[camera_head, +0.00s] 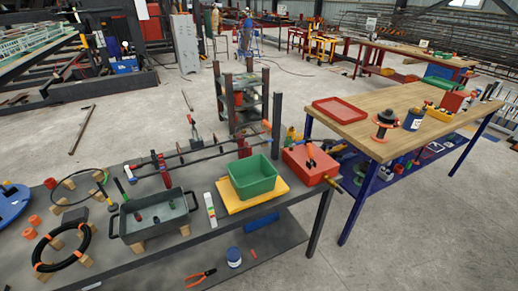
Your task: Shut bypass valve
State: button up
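A dark pipe run (212,145) lies along the back of the dark workbench in the middle of the view. Upright red fittings (161,168) and a red piece (244,147) stand along it, and a grey upright fitting (195,132) stands between them. These parts are small, so I cannot tell which, if any, is the bypass valve or whether it is open or shut. A brass-coloured fitting (333,183) sits at the front corner of a red box. My gripper is not in view.
The dark workbench (180,248) holds a grey tray (153,216), a green bin (253,176) on a yellow base, a red box (311,162) and a black hose coil (62,247). A wooden-topped table (408,98) stands at right. Concrete floor (425,235) is clear at lower right.

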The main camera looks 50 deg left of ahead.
aim_at(299, 144)
jog(key=u, duration=3.3)
jog(key=i, duration=0.15)
jog(key=z, duration=1.75)
jog(key=i, duration=1.25)
jog(key=k, duration=1.25)
jog(key=z, duration=0.6)
jog(key=i, duration=1.35)
jog(key=u, duration=0.65)
jog(key=i, duration=0.35)
jog(key=u, duration=0.35)
